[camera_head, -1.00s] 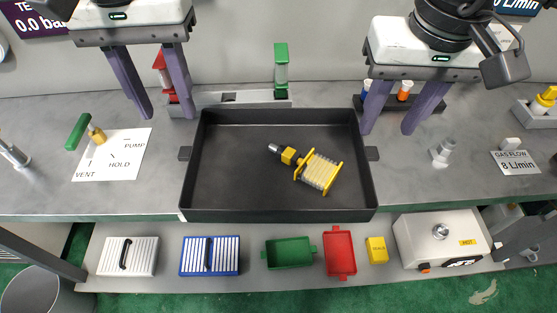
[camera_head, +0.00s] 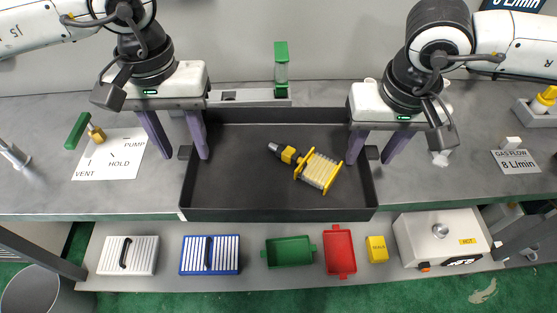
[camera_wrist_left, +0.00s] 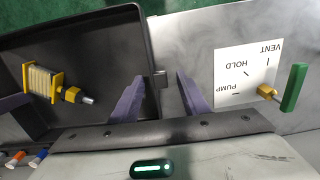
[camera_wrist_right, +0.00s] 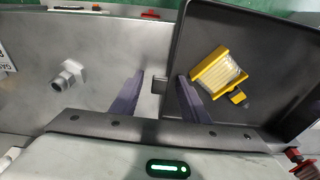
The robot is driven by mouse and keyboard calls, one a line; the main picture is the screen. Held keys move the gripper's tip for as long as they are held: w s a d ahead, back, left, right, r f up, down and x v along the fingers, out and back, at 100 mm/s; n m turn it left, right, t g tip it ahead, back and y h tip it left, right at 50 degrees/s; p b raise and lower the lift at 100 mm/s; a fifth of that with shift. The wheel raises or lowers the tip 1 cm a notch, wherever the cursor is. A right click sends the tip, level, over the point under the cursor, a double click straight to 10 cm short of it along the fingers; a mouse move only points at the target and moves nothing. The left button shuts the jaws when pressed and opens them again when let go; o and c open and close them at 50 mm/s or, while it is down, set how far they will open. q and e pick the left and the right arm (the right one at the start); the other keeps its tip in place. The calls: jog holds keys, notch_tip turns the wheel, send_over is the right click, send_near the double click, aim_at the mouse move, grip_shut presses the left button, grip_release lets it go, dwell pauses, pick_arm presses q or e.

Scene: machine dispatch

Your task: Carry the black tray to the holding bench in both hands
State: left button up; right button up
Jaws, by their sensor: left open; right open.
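The black tray (camera_head: 280,205) sits on the grey bench. A yellow-framed part with clear tubes (camera_head: 318,171) lies inside it. The tray has a small tab handle on each short side. My left gripper (camera_head: 184,158) is open at the tray's left side; in the left wrist view its fingers (camera_wrist_left: 158,98) stand either side of the left wall, with the tab (camera_wrist_left: 160,78) between them. My right gripper (camera_head: 369,161) is open at the right side; in the right wrist view its fingers (camera_wrist_right: 158,90) flank the right tab (camera_wrist_right: 160,84). Neither is closed on the tray.
A valve card with a green lever (camera_head: 78,131) lies left of the tray. A green-capped holder (camera_head: 281,65) stands behind it. A lower shelf in front holds a white box, a blue box (camera_head: 210,255), green and red trays, a yellow box and a hot plate (camera_head: 440,240).

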pick_arm(q)
grip_shut()
pick_arm(e)
grip_shut()
pick_arm(q)
jog(key=shift+r, duration=0.2)
pick_arm(e)
jog(key=shift+r, duration=0.15)
